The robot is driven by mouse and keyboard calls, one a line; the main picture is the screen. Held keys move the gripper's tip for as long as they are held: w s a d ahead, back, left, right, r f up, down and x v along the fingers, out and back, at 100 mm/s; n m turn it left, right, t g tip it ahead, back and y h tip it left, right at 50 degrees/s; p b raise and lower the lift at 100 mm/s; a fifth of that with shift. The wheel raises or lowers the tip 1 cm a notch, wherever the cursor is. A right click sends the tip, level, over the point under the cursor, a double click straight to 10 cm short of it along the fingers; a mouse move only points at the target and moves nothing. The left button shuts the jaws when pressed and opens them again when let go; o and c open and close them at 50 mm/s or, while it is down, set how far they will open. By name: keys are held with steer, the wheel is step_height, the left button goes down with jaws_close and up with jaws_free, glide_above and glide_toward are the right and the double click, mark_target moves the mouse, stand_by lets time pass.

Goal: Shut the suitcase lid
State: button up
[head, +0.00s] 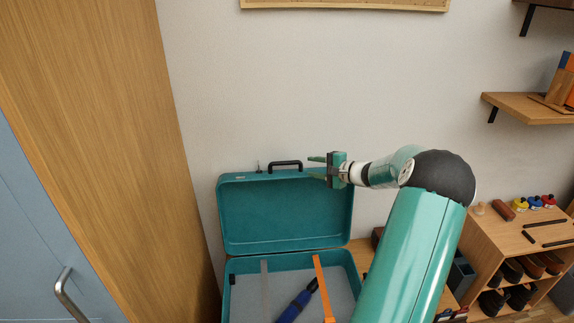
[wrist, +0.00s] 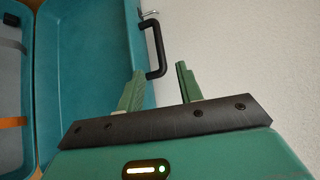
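The teal suitcase stands open, its lid (head: 285,215) raised upright against the wall behind its base (head: 290,262). A black handle (head: 285,164) sits on the lid's upper edge. My gripper (head: 316,166) is near the lid's top edge, to the right of the handle. In the wrist view my gripper (wrist: 158,82) has its two green fingers apart with nothing between them. The handle (wrist: 154,50) shows beyond the fingertips there, and the lid (wrist: 90,65) fills the left side. Whether a finger touches the lid I cannot tell.
In the base lie a blue tool (head: 297,302), an orange strap (head: 323,285) and a grey strip (head: 265,285). A wooden cabinet (head: 110,130) stands at left. A shoe shelf (head: 520,250) is at right. A wall shelf (head: 530,107) hangs upper right.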

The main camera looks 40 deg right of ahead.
mark_target(288, 163)
steer(key=x, duration=1)
steer(key=shift+w, duration=0.15)
steer(key=shift+c, duration=0.3)
jaws_close()
